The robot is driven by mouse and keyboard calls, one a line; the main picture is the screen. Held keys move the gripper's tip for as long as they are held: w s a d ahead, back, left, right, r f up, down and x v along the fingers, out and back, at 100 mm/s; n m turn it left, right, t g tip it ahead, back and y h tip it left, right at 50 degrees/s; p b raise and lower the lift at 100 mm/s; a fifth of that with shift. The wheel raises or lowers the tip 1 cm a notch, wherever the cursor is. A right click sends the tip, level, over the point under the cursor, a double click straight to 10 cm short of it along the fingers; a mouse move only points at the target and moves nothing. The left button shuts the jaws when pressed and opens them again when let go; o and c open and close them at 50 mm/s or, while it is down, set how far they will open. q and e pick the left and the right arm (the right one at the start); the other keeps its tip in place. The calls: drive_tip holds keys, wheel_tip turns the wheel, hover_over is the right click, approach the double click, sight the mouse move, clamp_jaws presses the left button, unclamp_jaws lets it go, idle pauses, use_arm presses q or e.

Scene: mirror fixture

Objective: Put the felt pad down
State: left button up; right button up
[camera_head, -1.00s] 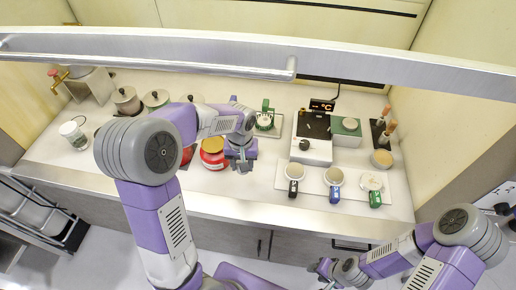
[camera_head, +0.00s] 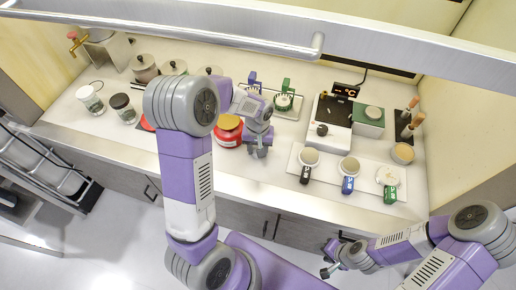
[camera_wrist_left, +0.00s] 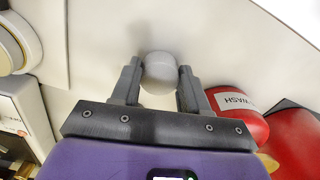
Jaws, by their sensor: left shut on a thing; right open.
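My left gripper (camera_wrist_left: 158,85) is shut on a pale grey, rounded piece (camera_wrist_left: 160,72), which I take to be the felt pad. It sits between the two fingertips over a plain white surface; I cannot tell whether it touches that surface. In the head view my left gripper (camera_head: 258,152) is over the counter, just right of a red jar (camera_head: 228,133); the pad cannot be made out there. My right gripper (camera_head: 330,262) is open and empty, low in front of the counter edge.
Behind are a white machine (camera_head: 326,130) and a green-sided box (camera_head: 369,120). Red jars (camera_wrist_left: 235,108) are close on the right in the wrist view. A metal rail crosses the top.

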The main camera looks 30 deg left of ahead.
use_arm(q)
drive_tip(key=shift+f, duration=0.2)
drive_tip(key=o, duration=0.9)
drive_tip(key=shift+r, duration=0.1)
drive_tip(key=shift+o, duration=0.2)
drive_tip(key=shift+r, duration=0.1)
drive_tip(key=shift+r, duration=0.3)
wheel_tip(320, 180, up, 12)
drive_tip(key=p, duration=0.2)
drive_tip(key=shift+f, duration=0.2)
drive_tip(key=shift+f, duration=0.1)
